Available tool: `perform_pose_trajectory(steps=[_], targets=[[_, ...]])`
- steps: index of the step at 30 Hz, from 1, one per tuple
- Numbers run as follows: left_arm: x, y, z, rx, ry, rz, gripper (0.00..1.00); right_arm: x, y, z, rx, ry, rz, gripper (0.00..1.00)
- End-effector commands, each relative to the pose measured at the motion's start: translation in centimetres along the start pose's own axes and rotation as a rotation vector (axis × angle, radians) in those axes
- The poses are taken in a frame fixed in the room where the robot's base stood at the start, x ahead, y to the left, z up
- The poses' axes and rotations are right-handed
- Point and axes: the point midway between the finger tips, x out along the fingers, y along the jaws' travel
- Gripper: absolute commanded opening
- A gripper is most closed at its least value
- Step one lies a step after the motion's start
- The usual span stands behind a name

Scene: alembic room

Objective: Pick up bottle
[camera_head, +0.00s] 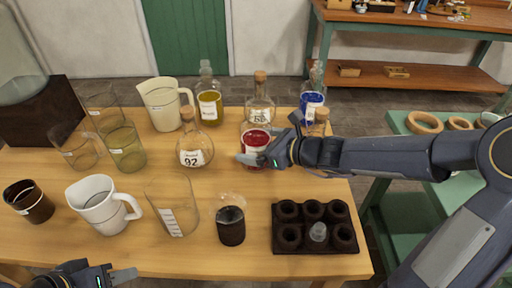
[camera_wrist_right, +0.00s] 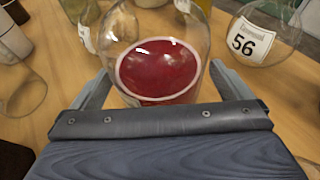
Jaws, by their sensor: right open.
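A clear glass bottle with dark red liquid (camera_head: 256,137) stands on the wooden table in the head view. It fills the middle of the right wrist view (camera_wrist_right: 160,70), where its red surface shows. My right gripper (camera_head: 268,148) reaches in from the right and is open, with one finger on each side of this bottle (camera_wrist_right: 162,88). Whether the fingers touch the glass is not clear. My left gripper (camera_head: 105,276) is at the bottom left edge, partly cut off. Other bottles are a round flask marked 92 (camera_head: 195,151), a yellow-liquid bottle (camera_head: 209,104) and a blue-liquid bottle (camera_head: 311,103).
A corked bottle (camera_head: 259,101) stands behind the red one; a flask marked 56 (camera_wrist_right: 262,38) is close on the right in the wrist view. A dark rack (camera_head: 315,245), dark cup (camera_head: 230,228), beaker (camera_head: 170,210), white jug (camera_head: 97,203) and brown cup (camera_head: 29,203) stand nearer.

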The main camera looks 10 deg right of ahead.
Motion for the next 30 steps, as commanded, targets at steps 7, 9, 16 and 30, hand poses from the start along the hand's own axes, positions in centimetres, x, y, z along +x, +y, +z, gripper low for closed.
perform_pose_trajectory(steps=[7,9,16,30], targets=[[0.21,-0.1,0.11,0.0,0.0,0.0,0.36,0.94,0.04,0.08,-0.001,0.0,0.0,0.99],[0.21,-0.09,0.11,0.0,0.0,0.0,0.36,0.92,0.03,0.08,-0.001,0.0,0.0,0.99],[0.2,-0.1,0.11,0.0,0.0,0.0,0.36,0.89,0.02,0.06,-0.001,0.0,0.0,0.72],[0.19,-0.09,0.1,0.0,0.0,0.0,0.36,0.87,0.02,0.25,-0.003,-0.004,0.0,0.25]])
